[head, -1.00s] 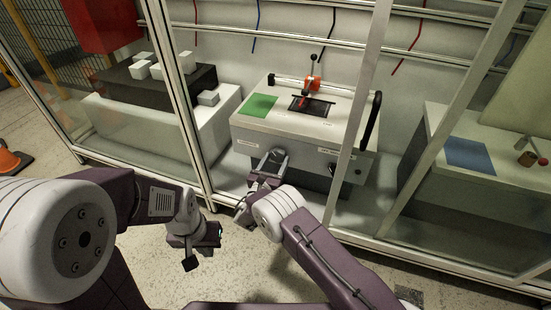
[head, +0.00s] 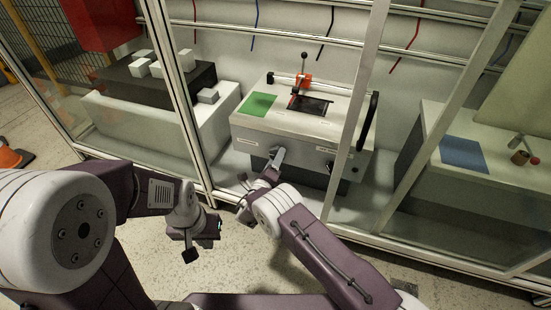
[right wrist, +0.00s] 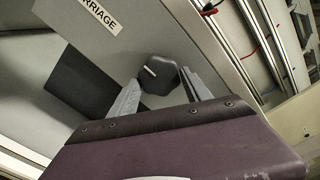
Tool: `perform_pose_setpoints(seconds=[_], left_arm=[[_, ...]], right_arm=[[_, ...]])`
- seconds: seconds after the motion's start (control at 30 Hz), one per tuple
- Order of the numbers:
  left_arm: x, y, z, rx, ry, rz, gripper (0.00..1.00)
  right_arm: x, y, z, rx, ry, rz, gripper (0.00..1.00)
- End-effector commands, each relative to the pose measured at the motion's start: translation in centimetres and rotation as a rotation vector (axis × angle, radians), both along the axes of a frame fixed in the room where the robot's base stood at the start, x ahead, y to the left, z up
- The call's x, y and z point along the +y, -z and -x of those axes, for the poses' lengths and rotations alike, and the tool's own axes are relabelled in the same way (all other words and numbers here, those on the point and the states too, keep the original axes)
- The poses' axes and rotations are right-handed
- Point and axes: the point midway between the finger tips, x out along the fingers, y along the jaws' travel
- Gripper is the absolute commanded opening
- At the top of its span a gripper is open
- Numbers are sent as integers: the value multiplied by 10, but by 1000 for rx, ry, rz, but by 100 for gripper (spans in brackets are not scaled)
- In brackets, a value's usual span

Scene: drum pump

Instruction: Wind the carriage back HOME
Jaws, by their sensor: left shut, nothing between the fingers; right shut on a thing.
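The orange carriage (head: 302,80) sits on the rail on top of the light grey machine (head: 250,129), behind a dark slot and to the right of the green patch (head: 258,104). A thin lever with a dark ball (head: 304,55) stands up at it. My right gripper (head: 276,153) is at the machine's front face, shut on the dark knob. In the right wrist view the knob (right wrist: 158,74) with its white mark lies between the two fingers, below a label (right wrist: 97,14) ending in "RRIAGE". My left gripper (head: 203,243) is shut and empty, low over the floor.
A second dark knob (head: 330,165) is on the machine's front, to the right. Frame posts (head: 359,95) stand before the machine. A bench with a blue patch (head: 463,153) is at right. White blocks (head: 165,66) lie on a dark tray at left.

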Motion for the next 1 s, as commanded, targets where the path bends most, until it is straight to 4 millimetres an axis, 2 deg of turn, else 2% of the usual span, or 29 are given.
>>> perform_pose_setpoints(seconds=[0.6,1.0], left_arm=[[0,-8,0,0,0,0,0],[0,-10,0,0,0,0,0]], right_arm=[[-1,0,1,197,-1,542,16],[0,-1,1,288,-2,800,16]])
